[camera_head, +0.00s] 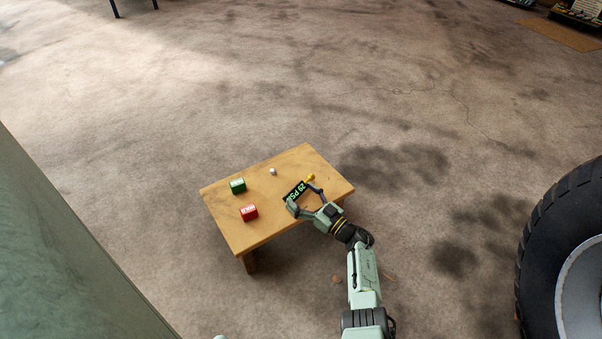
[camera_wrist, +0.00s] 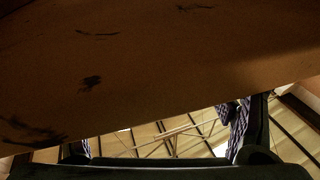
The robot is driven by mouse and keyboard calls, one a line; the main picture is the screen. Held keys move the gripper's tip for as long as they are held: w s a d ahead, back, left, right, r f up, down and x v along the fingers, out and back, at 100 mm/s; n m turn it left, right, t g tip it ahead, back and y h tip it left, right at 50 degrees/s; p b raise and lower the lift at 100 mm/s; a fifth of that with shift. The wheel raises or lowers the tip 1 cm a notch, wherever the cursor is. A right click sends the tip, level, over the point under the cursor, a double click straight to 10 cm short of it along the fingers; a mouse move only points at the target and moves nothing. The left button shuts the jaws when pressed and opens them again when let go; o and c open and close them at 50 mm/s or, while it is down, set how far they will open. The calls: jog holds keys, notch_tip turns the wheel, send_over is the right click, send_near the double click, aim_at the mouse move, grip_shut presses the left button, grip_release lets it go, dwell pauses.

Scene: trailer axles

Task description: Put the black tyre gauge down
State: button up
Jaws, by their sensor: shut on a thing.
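The black tyre gauge (camera_head: 294,192) shows green digits and lettering, and is over the right part of a small wooden table (camera_head: 247,237). My gripper (camera_head: 302,193) is shut on the gauge, with one finger on each side of it. A small yellow piece (camera_head: 311,177) shows at the far fingertip; I cannot tell if it belongs to the gauge. Whether the gauge touches the tabletop is not clear. In the wrist view a scuffed brown surface fills the top, one dark finger (camera_wrist: 250,130) shows at right, and the gauge cannot be made out.
The tabletop between the blocks and the gauge is clear. A large tyre (camera_head: 545,235) stands at far right.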

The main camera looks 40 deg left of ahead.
jog(key=shift+o, duration=0.2)
jog(key=shift+f+b, duration=0.5)
jog(key=shift+f, duration=0.15)
jog(key=o, duration=0.8)
jog(key=shift+f, duration=0.1)
jog(key=o, duration=0.4)
jog(key=shift+s+f, duration=0.15)
jog(key=shift+r+p, duration=0.45)
jog(key=shift+r, duration=0.05)
jog(key=shift+d+r+p, duration=0.1)
jog(key=shift+d+p, duration=0.15)
jog(key=shift+p, duration=0.1)
jog(key=d, duration=0.3)
jog(key=d+f+p, duration=0.1)
jog(key=d, duration=0.7)
jog(key=shift+s+d+f, duration=0.15)
jog(key=shift+s+f, duration=0.05)
jog(key=shift+f, duration=0.05)
